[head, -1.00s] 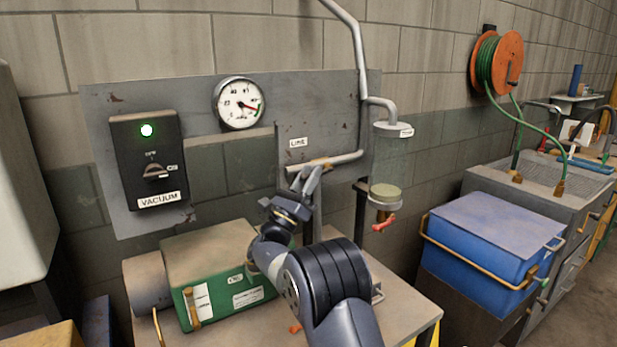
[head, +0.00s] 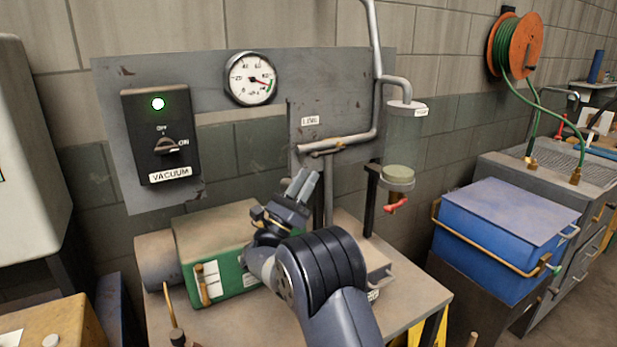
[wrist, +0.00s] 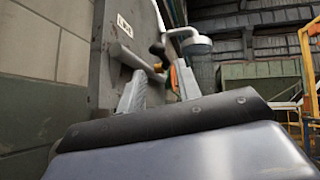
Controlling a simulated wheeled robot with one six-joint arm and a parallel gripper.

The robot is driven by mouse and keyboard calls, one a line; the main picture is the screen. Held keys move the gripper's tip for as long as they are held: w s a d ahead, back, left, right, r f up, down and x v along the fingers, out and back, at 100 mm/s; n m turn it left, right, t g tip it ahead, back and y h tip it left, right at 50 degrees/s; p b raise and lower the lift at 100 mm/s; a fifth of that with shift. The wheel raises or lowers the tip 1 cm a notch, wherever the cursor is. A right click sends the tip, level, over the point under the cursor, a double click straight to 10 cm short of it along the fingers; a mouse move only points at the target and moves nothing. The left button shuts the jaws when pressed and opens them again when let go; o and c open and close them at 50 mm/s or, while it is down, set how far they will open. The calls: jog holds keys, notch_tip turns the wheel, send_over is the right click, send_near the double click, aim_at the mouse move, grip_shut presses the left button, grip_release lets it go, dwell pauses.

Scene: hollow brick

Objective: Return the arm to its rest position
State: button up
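My arm reaches up from the bottom of the head view over a small metal table. My gripper (head: 304,186) points upward, just below and in front of the grey LINE pipe (head: 340,145) with its tan handle. In the wrist view, my gripper's two fingers (wrist: 160,86) stand apart with nothing held between them. The pipe (wrist: 133,62) shows beyond them and looks clear of the fingers.
A green pump (head: 222,250) sits on the table (head: 405,290) left of my arm. The vacuum switch box (head: 157,138) has a lit green lamp. A gauge (head: 250,78) and clear cylinder (head: 403,140) hang behind. A blue chest (head: 505,235) stands right.

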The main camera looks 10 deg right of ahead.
aim_at(320, 153)
jog(key=p+x, duration=0.2)
jog(key=x, duration=0.5)
jog(key=shift+w+d+r, duration=0.1)
jog(key=shift+d+r, duration=0.05)
jog(key=shift+r, duration=0.4)
jog(key=shift+g+p, duration=0.3)
jog(key=shift+p, duration=0.15)
jog(key=shift+f, duration=0.1)
